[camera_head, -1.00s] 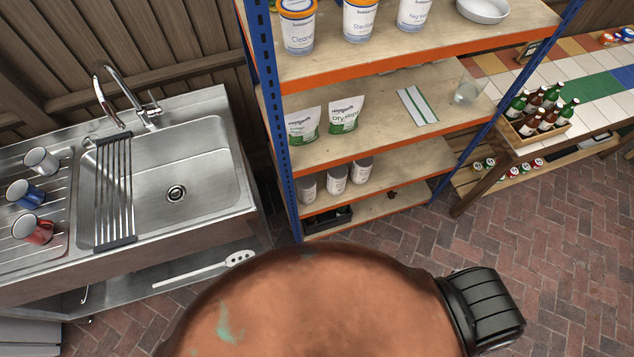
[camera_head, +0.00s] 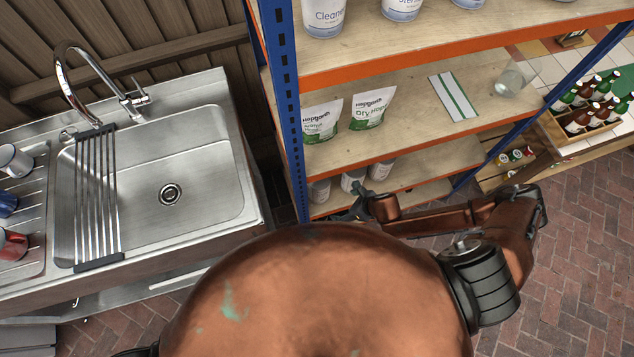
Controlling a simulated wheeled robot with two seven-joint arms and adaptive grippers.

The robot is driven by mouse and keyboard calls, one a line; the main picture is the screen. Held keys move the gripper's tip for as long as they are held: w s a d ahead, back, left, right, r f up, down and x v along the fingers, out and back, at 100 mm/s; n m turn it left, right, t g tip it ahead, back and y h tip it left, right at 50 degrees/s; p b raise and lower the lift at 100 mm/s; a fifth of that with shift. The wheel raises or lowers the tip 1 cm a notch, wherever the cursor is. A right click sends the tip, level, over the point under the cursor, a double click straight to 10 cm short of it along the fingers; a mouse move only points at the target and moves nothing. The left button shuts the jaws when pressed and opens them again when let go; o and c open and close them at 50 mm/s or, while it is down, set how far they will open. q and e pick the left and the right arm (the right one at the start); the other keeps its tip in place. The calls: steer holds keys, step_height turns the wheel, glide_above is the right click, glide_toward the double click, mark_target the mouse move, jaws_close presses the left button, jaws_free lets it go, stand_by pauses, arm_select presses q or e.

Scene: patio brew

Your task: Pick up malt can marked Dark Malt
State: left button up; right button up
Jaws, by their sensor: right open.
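Three grey cans stand in a row on the lower shelf of the rack: a left can (camera_head: 319,191), a middle can (camera_head: 353,181) and a right can (camera_head: 381,170). Their labels are too small and too hidden to read, so I cannot tell which is Dark Malt. My right gripper (camera_head: 356,207) is open, at the front of that shelf, just below the middle can in the picture. It looks empty, and I cannot tell whether it touches a can. The lower parts of the cans are partly hidden by the gripper and arm. My left gripper is out of view.
White pouches (camera_head: 368,108), a striped green-and-white item (camera_head: 453,97) and a glass (camera_head: 510,79) sit on the shelf above. The rack's blue post (camera_head: 289,110) stands left of the cans. A steel sink (camera_head: 165,190) is left, and a bottle crate (camera_head: 590,125) right.

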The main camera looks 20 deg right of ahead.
mark_target(328, 193)
steer(key=w+a, duration=0.1)
steer(key=w, duration=0.1)
steer(key=w+a, duration=0.2)
steer(key=shift+w+a+b, duration=0.2)
steer(key=shift+w+a, duration=0.1)
steer(key=shift+w, duration=0.25)
steer(key=shift+w+a+b, duration=0.2)
steer(key=shift+w+a, duration=0.1)
steer(key=shift+w, duration=0.2)
steer(key=shift+w+a, duration=0.15)
steer(key=shift+w, duration=0.05)
steer(key=shift+w+a, duration=0.75)
steer(key=shift+w, duration=0.35)
steer(key=shift+b+x, duration=0.6)
steer(key=shift+x, duration=0.55)
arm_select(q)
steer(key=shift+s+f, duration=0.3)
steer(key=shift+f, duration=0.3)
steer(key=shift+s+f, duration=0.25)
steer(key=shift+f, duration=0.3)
arm_select(e)
steer(key=shift+w+a+f, duration=0.3)
steer(key=shift+w, duration=0.05)
steer(key=shift+c, duration=0.4)
